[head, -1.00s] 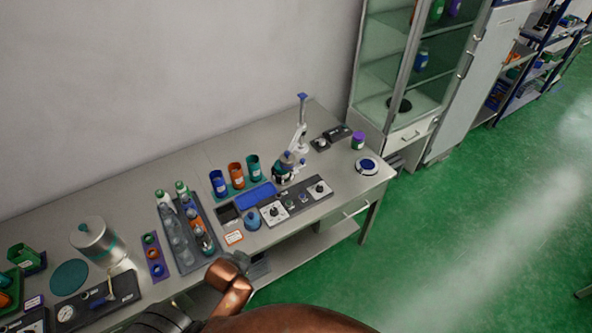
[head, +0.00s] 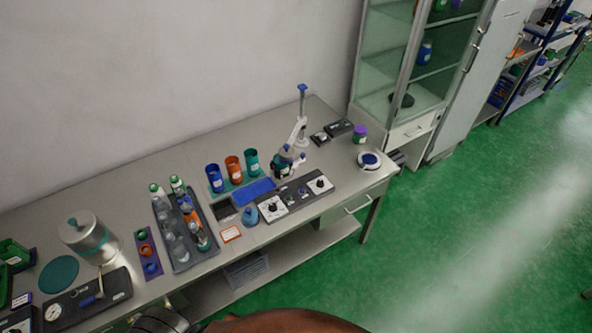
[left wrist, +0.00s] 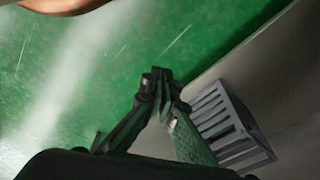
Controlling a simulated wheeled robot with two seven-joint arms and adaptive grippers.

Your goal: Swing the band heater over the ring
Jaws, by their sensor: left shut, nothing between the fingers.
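The applicator stand, a white post with a blue top (head: 302,92), rises at the back of the bench in the head view. At its foot is a small dark round assembly with a blue-grey top (head: 285,160). I cannot tell the band heater and the ring apart at this size. My left gripper (left wrist: 160,76) is shut and empty in the left wrist view, above the green floor beside a grey crate, well away from the stand. My right gripper is in neither view.
A black control panel with white dials (head: 296,197) lies in front of the stand. Blue, orange and teal cups (head: 233,170) stand left of it, then a bottle rack (head: 180,233) and a metal pot (head: 84,237). The grey crate (left wrist: 228,125) sits under the bench.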

